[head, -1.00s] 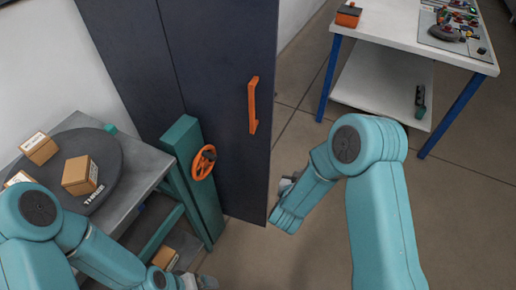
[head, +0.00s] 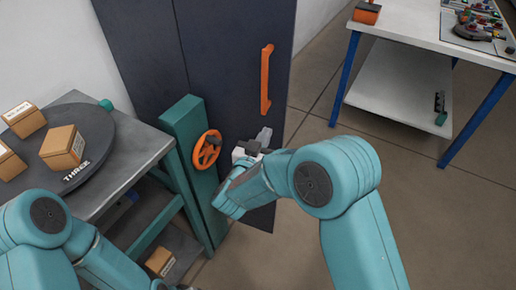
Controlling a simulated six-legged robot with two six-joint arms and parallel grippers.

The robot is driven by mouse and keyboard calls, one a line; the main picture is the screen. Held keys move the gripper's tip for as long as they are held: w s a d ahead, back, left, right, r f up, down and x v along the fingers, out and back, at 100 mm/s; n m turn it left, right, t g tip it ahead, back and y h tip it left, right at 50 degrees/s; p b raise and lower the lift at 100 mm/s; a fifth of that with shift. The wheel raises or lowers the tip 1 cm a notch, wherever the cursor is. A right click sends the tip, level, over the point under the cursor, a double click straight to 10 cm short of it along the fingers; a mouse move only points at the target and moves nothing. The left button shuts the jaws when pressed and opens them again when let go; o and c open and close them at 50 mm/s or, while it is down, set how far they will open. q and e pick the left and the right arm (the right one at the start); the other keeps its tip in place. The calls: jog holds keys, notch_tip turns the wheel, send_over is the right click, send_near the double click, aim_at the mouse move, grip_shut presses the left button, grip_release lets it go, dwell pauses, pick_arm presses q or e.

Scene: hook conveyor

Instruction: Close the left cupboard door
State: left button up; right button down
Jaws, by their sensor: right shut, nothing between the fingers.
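The tall dark cupboard (head: 135,50) stands at the upper middle of the head view. The door panel (head: 225,60) with a vertical orange handle (head: 266,80) runs right from a long seam. Its free right edge stands over the floor, and I cannot tell how far it is swung out. My right gripper (head: 265,136) is shut and empty, in front of the door's lower part, below the handle. I cannot tell whether it touches the door. My left arm is at the lower left; its gripper is out of the picture.
A green post with an orange handwheel (head: 207,150) stands close before the door. A grey table (head: 145,150) at left holds a dark turntable (head: 100,125) with several boxes. A white table (head: 420,30) stands at upper right. The floor right of the door is clear.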

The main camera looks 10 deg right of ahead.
aim_at(276, 118)
jog(key=shift+x, duration=2.7)
